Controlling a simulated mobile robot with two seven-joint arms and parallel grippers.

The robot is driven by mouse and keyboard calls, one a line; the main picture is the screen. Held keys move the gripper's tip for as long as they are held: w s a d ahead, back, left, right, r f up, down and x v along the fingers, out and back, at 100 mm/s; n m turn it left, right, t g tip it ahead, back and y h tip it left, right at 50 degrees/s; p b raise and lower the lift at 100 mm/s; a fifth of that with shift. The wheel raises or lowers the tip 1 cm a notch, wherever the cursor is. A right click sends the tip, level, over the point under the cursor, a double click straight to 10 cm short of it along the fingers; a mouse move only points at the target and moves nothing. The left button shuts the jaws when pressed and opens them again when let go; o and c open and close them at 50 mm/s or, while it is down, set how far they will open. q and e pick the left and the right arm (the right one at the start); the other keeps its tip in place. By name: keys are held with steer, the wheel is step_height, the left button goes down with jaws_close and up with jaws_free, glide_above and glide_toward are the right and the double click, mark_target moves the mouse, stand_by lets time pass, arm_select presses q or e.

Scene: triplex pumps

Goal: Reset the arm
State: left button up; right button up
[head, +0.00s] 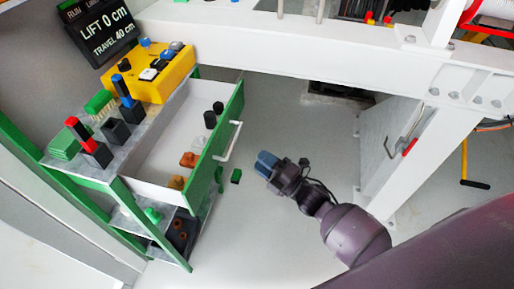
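My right arm comes in from the lower right. Its gripper (266,162), with blue-grey fingertips, points left and stands in free space to the right of the drawer handle (229,142), apart from it. The fingertips show as one block, so I cannot tell whether they are open or shut, and no held object shows. My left gripper is not in view. The green-fronted drawer (160,165) is pulled open and holds dark cylinders (213,115) and orange-brown parts (189,160).
On the bench stand a yellow control box (158,75), black holders with red and blue pieces, and green blocks. A display (101,30) reads "LIFT 0 cm, TRAVEL 40 cm". A small green block (236,176) shows right of the drawer. White beams (330,50) frame the back and right.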

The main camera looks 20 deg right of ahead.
steer(key=s+d+f+m+g+h, duration=0.2)
steer(key=s+m+h, duration=0.1)
steer(key=s+m, duration=0.4)
steer(key=s+d+f+m+g+h+p, duration=0.1)
steer(key=s+d+f+m+g+h, duration=0.1)
steer(key=s+m, duration=0.5)
steer(key=s+d+f+m+g+h+p, duration=0.1)
steer(key=s+d+m+h, duration=0.3)
steer(key=s+m, duration=0.4)
steer(key=shift+d+f+g+h, duration=0.25)
steer(key=shift+f+g+h, duration=0.35)
steer(key=shift+h, duration=0.1)
